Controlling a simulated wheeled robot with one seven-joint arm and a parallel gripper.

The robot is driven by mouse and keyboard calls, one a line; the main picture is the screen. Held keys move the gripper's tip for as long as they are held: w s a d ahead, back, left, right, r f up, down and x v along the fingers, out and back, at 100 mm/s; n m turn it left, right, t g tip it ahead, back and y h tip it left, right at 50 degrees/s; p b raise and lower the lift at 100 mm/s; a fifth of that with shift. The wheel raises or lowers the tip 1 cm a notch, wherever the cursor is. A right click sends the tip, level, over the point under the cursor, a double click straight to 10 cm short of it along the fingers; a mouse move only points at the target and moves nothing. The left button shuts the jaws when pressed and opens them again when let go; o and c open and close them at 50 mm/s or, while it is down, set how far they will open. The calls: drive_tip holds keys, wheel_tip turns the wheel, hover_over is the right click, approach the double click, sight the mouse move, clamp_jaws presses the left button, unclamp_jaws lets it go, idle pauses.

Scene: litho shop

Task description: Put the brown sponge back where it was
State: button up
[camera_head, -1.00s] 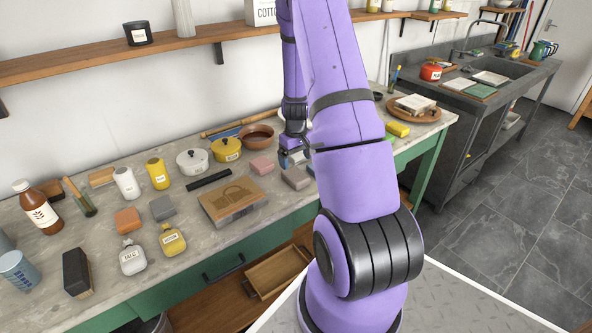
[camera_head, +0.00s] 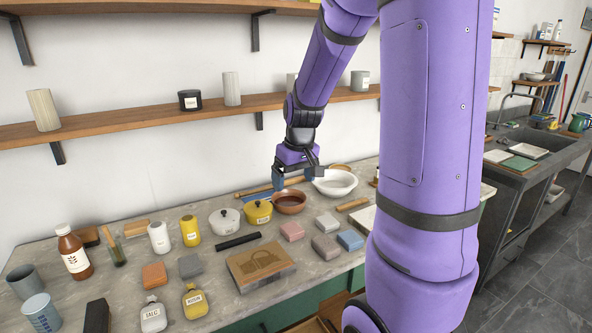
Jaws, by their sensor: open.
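A grey-brown block (camera_head: 326,246), the likeliest brown sponge, lies flat on the stone worktop. A pink block (camera_head: 292,231) is at its upper left and a blue block (camera_head: 350,240) is at its right, close by. My gripper (camera_head: 298,180) is open, pointing down, with nothing seen between its fingers. It is raised above the back of the worktop, over the brown bowl (camera_head: 289,203) and beside the white bowl (camera_head: 335,183), well away from the grey-brown block.
A wooden box (camera_head: 260,266), a black bar (camera_head: 238,241) and yellow pot (camera_head: 258,211) stand nearby. A wall shelf (camera_head: 150,121) runs behind my arm. My arm hides the worktop's right part.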

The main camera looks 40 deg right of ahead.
drive_tip(key=s+a+r+t, duration=0.1)
drive_tip(key=s+a+r, duration=0.6)
drive_tip(key=s+a, duration=0.1)
drive_tip(key=s+a+r+n+t, duration=0.1)
drive_tip(key=s+a+r+t, duration=0.1)
drive_tip(key=s+a+r, duration=0.5)
drive_tip(key=s+a, duration=0.2)
drive_tip(key=s, duration=0.1)
drive_tip(key=shift+s+n, duration=0.3)
drive_tip(key=shift+s, duration=0.05)
drive_tip(key=shift+d, duration=0.1)
